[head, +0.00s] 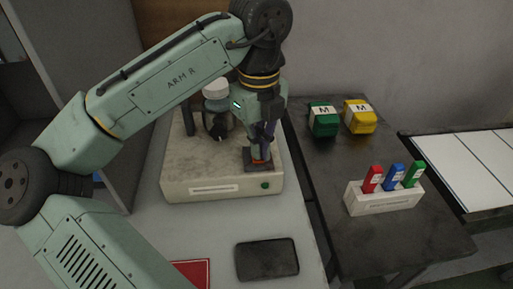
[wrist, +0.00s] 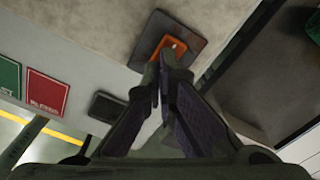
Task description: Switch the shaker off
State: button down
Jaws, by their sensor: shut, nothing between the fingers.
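The shaker (head: 185,180) is a beige box on the grey table, with a green lamp (head: 264,185) on its front face. An orange switch (head: 259,161) sits on a dark plate (head: 250,168) at its front right corner. The orange switch also shows in the wrist view (wrist: 175,45), just beyond my fingertips. My gripper (head: 262,150) is shut and empty, pointing down over the switch. In the wrist view my gripper (wrist: 166,62) has its tips at the switch's near edge; whether they touch it I cannot tell.
A white-capped vessel (head: 216,88) stands on the shaker, partly behind my arm. A black pad (head: 267,259) and a red card (head: 192,271) lie in front. On the dark table at right are green (head: 323,122) and yellow (head: 360,118) blocks and a white rack (head: 385,199).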

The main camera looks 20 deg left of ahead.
jog(key=shift+r+p, duration=3.3)
jog(key=shift+f, duration=0.1)
